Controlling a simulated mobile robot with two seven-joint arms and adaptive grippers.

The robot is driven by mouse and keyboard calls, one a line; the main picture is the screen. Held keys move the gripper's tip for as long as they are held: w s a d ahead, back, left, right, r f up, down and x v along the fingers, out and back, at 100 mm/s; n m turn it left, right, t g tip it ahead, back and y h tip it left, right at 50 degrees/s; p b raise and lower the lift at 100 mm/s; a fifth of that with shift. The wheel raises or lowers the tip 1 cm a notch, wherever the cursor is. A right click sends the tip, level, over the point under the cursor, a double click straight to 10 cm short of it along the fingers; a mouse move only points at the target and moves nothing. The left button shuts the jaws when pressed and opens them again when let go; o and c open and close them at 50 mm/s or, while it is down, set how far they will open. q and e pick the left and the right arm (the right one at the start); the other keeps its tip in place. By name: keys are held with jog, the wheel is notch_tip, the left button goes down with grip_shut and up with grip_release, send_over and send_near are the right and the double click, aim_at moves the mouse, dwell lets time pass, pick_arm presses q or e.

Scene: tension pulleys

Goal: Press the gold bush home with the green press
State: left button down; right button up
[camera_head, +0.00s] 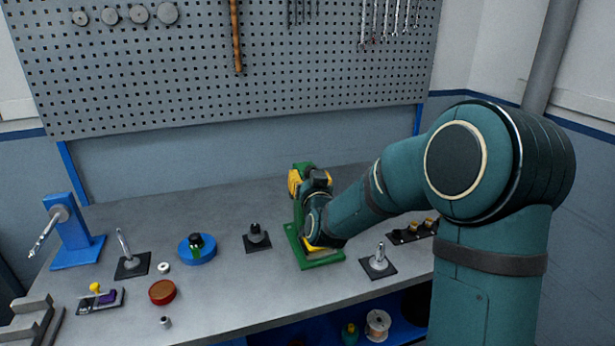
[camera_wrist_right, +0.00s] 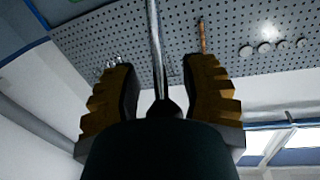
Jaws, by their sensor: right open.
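The green press (camera_head: 297,212) stands on the bench in the head view, right of the middle. My right gripper (camera_wrist_right: 160,85) is open in the wrist view, with its two yellow-and-black fingers apart. A thin metal rod (camera_wrist_right: 155,45) shows between the fingers; I cannot tell whether it touches them. In the head view my right arm reaches to the press and covers part of it, including much of its working area. Small gold-coloured parts (camera_head: 429,222) sit on a dark holder right of the press; I cannot tell whether one is the gold bush. My left gripper is out of view.
A black plate with a metal post (camera_head: 379,262) stands close right of the press. Another black stand (camera_head: 257,238) and a blue round fixture (camera_head: 198,250) are to its left. A blue stand (camera_head: 72,236) is at the far left. The pegboard (camera_head: 240,90) rises behind.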

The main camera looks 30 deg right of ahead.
jog(key=shift+w+d, duration=0.1)
jog(key=shift+w, duration=0.2)
jog(key=shift+c, duration=0.3)
grip_shut()
jog(key=shift+s, duration=0.1)
jog(key=shift+r, duration=0.1)
